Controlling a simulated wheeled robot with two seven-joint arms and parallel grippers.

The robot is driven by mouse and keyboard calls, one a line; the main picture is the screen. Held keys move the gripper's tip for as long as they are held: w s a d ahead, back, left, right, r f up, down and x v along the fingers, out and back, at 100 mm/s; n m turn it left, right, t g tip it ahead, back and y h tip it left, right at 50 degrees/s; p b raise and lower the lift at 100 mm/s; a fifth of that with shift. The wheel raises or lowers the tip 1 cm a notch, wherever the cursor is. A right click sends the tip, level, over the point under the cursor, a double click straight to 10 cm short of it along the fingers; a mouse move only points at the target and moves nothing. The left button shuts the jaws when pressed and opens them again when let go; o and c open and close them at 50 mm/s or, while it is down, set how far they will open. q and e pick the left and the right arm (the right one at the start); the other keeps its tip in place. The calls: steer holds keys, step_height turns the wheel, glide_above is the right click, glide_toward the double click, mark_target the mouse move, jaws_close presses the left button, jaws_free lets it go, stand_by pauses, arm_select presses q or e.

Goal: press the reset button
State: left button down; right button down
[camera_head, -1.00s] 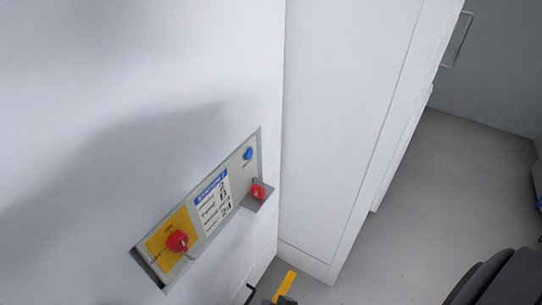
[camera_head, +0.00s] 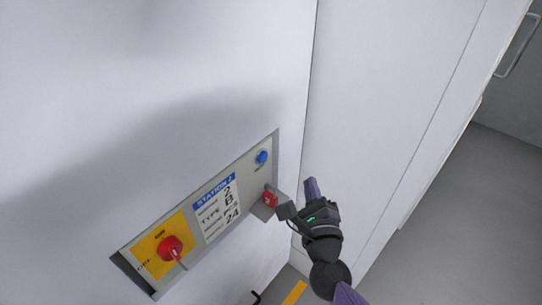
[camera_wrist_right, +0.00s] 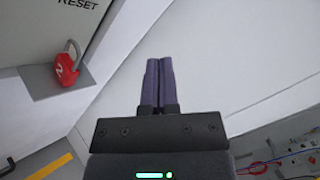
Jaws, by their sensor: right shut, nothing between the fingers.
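The blue reset button (camera_head: 262,157) is at the upper right end of the grey station panel (camera_head: 232,178) on the white wall. In the right wrist view only the "RESET" lettering shows at the top left; the button itself is out of that picture. My right gripper (camera_head: 309,182) is to the right of the panel and a little lower than the button, apart from it. Its purple fingers are together and empty, and they also show in the right wrist view (camera_wrist_right: 160,62). My left gripper is not in view.
A red padlock (camera_head: 269,199) sits on a small grey ledge below the button, close to my right gripper; it also shows in the wrist view (camera_wrist_right: 66,66). A red rotary switch (camera_head: 170,248) is on the yellow plate. A white cabinet (camera_head: 370,110) stands right of the panel.

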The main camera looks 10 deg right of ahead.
mark_target(263, 157)
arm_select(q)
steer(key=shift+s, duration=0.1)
arm_select(e)
steer(key=shift+a, duration=0.1)
